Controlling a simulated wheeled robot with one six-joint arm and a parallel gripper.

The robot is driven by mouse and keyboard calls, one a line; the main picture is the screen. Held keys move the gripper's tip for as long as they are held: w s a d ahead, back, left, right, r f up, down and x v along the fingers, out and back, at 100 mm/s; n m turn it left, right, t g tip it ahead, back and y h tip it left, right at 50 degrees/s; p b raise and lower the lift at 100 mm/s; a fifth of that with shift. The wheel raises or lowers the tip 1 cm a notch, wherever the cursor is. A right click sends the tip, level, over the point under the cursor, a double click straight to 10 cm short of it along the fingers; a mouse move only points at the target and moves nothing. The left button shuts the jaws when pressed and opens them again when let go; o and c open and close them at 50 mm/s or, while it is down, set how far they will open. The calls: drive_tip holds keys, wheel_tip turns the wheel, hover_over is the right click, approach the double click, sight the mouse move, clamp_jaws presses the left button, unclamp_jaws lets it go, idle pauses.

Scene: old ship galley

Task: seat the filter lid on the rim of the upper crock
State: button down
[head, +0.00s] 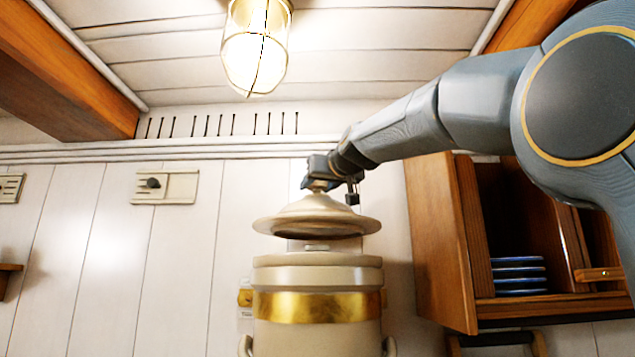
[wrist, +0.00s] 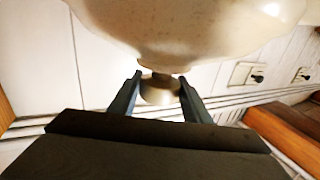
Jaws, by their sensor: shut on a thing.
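The filter lid (head: 316,215) is a cream, domed disc with a wide brim, held in the air above the upper crock (head: 318,276). A gap shows between the brim and the crock's rim in the head view, and the lid looks close to level. My gripper (head: 322,184) is shut on the lid's knob at the top. In the wrist view the two fingers of my gripper (wrist: 160,90) stand either side of the brassy knob, and the lid's pale underside or dome (wrist: 190,25) fills the top. The crock is cream with a gold band; its opening is not visible.
A wooden cabinet (head: 437,240) with stacked blue plates (head: 519,275) stands to the right of the crock. A caged lamp (head: 256,50) hangs from the ceiling at upper left of the lid. The panelled wall is behind, with free room left of the crock.

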sight(329, 203)
drive_tip(key=shift+f+b, duration=0.45)
drive_tip(key=shift+f, duration=0.25)
drive_tip(key=shift+f+b, duration=1.6)
drive_tip(key=shift+b, duration=0.25)
drive_tip(key=shift+s, duration=0.15)
drive_tip(key=shift+f+b, duration=1.1)
drive_tip(key=shift+b, duration=0.15)
drive_tip(key=c, duration=0.9)
unclamp_jaws()
drive_tip(key=shift+f, duration=0.25)
drive_tip(key=shift+b+v, duration=1.9)
drive_tip(key=shift+v, duration=2)
drive_tip(key=shift+r, duration=0.2)
